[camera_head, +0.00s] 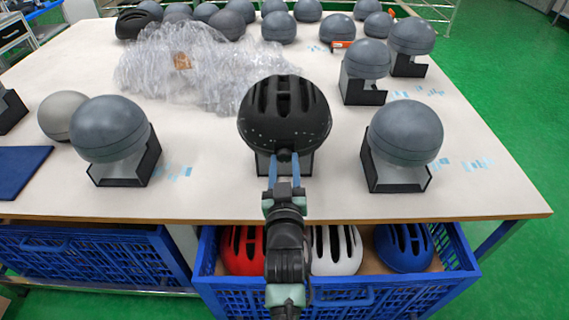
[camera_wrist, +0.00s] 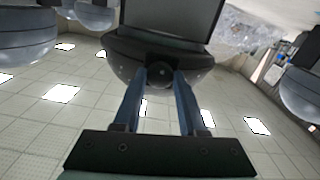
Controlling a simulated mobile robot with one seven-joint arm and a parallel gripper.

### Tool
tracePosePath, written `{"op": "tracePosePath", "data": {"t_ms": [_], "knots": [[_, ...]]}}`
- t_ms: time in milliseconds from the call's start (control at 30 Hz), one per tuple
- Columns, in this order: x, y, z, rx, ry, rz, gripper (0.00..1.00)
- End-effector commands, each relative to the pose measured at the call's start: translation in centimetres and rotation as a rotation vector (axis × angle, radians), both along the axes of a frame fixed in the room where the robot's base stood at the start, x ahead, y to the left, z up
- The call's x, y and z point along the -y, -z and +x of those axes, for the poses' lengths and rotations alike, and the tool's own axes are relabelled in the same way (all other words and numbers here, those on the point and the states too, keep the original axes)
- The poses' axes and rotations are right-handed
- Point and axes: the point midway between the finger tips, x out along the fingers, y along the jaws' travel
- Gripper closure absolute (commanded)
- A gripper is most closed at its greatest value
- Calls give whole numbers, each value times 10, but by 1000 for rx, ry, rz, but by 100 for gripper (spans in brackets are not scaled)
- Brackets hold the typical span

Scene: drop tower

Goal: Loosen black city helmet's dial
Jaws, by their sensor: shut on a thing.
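The black city helmet (camera_head: 285,108) sits on a black stand (camera_head: 299,162) near the middle of the front table edge, its vents facing up. In the wrist view the underside of the helmet (camera_wrist: 125,52) shows with the dial (camera_wrist: 162,72), a dark knob at its rear rim. My gripper (camera_head: 286,157) reaches up from the front with its two blue fingers at the dial. In the wrist view my gripper (camera_wrist: 160,78) has one finger on each side of the dial, shut on it. The helmet's inside is hidden.
Grey headforms on stands flank the helmet at left (camera_head: 109,128) and right (camera_head: 405,133). A heap of clear plastic bags (camera_head: 190,70) lies behind. Below the table edge, an open blue crate (camera_head: 207,250) holds red (camera_head: 243,249), white (camera_head: 337,250) and blue (camera_head: 404,248) helmets.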

Motion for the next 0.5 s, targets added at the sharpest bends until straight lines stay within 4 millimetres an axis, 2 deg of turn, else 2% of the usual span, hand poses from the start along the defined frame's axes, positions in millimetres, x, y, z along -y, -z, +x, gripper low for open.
{"op": "tracePosePath", "data": {"t_ms": [67, 100, 267, 500], "knots": [[1, -2, 0, 4, 1, 1, 100], [1, -2, 0, 4, 1, 1, 57], [1, -1, 0, 3, 1, 1, 29], [0, 0, 0, 1, 1, 2, 28]]}}
